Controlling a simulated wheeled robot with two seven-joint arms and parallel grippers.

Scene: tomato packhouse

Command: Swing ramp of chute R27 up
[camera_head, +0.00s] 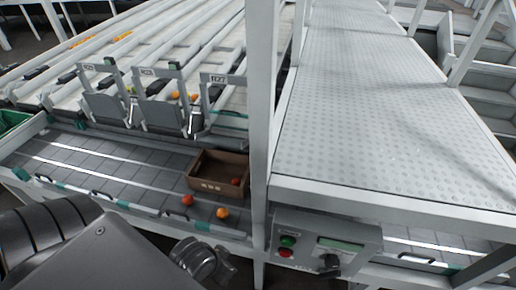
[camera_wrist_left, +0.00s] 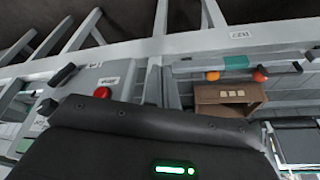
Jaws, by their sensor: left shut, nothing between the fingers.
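Chute R27 (camera_head: 222,79) is the rightmost of three labelled chutes at the packing line in the head view, beside the white post. Its label sits on a grey frame, and through the frame I see the belt behind. The position of its ramp is hard to make out. My left arm comes in at the lower left, ending in a metal wrist part well in front of and below the chute. The dark body of my left gripper (camera_wrist_left: 150,140) fills the bottom of the left wrist view. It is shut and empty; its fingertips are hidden. My right gripper is not in view.
An orange tomato (camera_head: 222,213) and a red one (camera_head: 187,200) lie in front. A white post (camera_head: 262,120) and a control box (camera_head: 325,243) stand to the right.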

